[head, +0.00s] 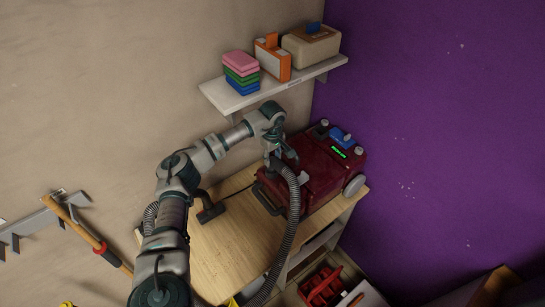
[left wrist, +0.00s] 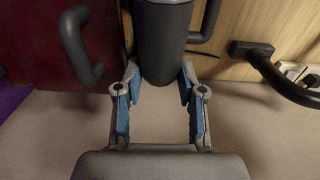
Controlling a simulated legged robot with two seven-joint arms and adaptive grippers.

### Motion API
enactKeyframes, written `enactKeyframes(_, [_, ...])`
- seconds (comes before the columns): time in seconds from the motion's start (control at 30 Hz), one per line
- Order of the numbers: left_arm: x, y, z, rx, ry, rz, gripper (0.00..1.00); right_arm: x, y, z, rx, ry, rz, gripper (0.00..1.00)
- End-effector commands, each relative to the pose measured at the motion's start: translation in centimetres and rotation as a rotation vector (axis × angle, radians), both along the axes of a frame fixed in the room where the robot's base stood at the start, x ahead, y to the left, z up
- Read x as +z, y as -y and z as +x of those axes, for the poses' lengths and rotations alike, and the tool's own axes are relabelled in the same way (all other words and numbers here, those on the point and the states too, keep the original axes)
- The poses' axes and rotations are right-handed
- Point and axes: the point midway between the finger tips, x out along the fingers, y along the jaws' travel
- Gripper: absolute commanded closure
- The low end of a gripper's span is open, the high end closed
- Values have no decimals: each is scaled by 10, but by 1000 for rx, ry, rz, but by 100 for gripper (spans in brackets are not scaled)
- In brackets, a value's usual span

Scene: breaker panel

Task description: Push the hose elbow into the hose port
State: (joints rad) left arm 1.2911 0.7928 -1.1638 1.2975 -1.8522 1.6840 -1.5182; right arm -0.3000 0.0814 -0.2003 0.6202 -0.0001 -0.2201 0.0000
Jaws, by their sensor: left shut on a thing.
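The hose elbow (left wrist: 165,40) is a dark grey cylinder in the left wrist view. My left gripper (left wrist: 160,76) has its blue-padded fingers on both sides of it. In the head view my left gripper (head: 275,157) is at the near left side of the dark red machine (head: 325,168). The ribbed grey hose (head: 289,225) hangs down from the gripper to the lower edge. The machine also shows in the left wrist view (left wrist: 30,45). I cannot make out the hose port; the arm and gripper cover part of the machine. My right gripper is out of view.
The machine stands on a wooden bench (head: 222,248) beside a purple wall (head: 430,120). A dark floor nozzle (head: 210,212) lies left of it. A shelf (head: 270,87) with sponges and boxes is above. A red crate (head: 322,286) sits low at the front.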

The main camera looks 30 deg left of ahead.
Motion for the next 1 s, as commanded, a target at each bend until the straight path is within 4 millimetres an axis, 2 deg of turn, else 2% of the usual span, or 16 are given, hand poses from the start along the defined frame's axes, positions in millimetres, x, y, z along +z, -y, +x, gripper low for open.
enactKeyframes(0.57, [-15,0,0,0,0,0,97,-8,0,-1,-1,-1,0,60])
enactKeyframes(0.6, [-15,0,0,0,0,0,56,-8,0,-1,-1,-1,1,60])
enactKeyframes(0.7, [-15,0,0,0,0,0,32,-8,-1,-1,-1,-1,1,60])
enactKeyframes(1.0, [-14,0,0,0,0,0,32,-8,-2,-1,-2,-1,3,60])
